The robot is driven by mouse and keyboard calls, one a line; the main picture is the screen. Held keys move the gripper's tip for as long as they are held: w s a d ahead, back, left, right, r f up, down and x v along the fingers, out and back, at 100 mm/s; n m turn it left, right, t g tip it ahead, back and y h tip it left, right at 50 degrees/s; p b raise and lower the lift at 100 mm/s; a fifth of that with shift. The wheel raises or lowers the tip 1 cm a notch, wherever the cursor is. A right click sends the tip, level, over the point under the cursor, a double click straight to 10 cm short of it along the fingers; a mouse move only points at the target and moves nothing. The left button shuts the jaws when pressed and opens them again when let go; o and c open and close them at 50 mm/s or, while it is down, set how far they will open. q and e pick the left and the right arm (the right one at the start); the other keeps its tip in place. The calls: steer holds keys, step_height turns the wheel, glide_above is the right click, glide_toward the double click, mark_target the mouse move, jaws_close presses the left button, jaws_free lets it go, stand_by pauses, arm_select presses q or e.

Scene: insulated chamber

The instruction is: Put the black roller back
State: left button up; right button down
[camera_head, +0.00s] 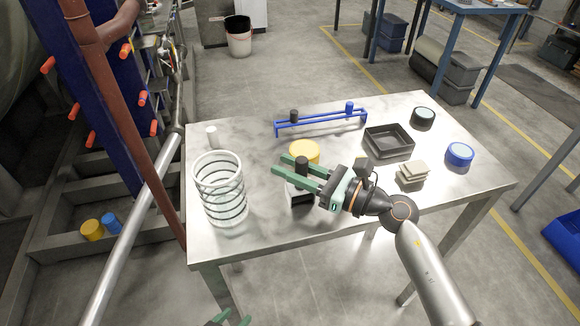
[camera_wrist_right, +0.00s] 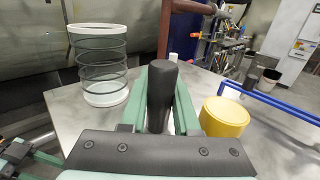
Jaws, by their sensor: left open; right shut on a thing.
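My right gripper (camera_head: 301,173) is shut on a dark, upright black roller (camera_head: 301,164) above the table's front middle. In the right wrist view the black roller (camera_wrist_right: 161,90) stands between the green fingers. A blue rack (camera_head: 322,122) stands at the back of the table. Another dark roller (camera_head: 294,116) is at its left end and a blue roller (camera_head: 350,107) near its right end. My left gripper (camera_head: 231,319) shows only its green fingertips at the bottom edge of the head view, apart and empty, in front of the table.
A white-ringed wire cylinder (camera_head: 220,190) stands at the table's left, with a small white cylinder (camera_head: 212,136) behind it. A yellow cylinder (camera_head: 304,151) is just behind my right gripper. A black tray (camera_head: 389,142), beige stacked pieces (camera_head: 412,174) and a blue round container (camera_head: 459,155) are right.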

steer(key=shift+f, duration=0.15)
steer(key=c, duration=0.7)
jaws_free()
arm_select(q)
steer(key=shift+w, duration=0.15)
arm_select(e)
steer(key=shift+o, duration=0.2)
steer(key=shift+r, duration=0.25)
steer(key=v, duration=0.5)
steer(key=b+v, duration=0.1)
steer(key=v, duration=0.4)
steer(key=shift+s+d+f, duration=0.15)
steer(key=shift+d+f, duration=0.1)
steer(key=shift+d, duration=0.05)
steer(key=shift+s+d+r, duration=0.1)
steer(key=shift+s+d, duration=0.2)
steer(key=shift+d, duration=0.3)
arm_select(q)
steer(key=shift+w+d+f, duration=0.2)
steer(key=shift+w+d, duration=0.15)
steer(key=shift+s+f, duration=0.1)
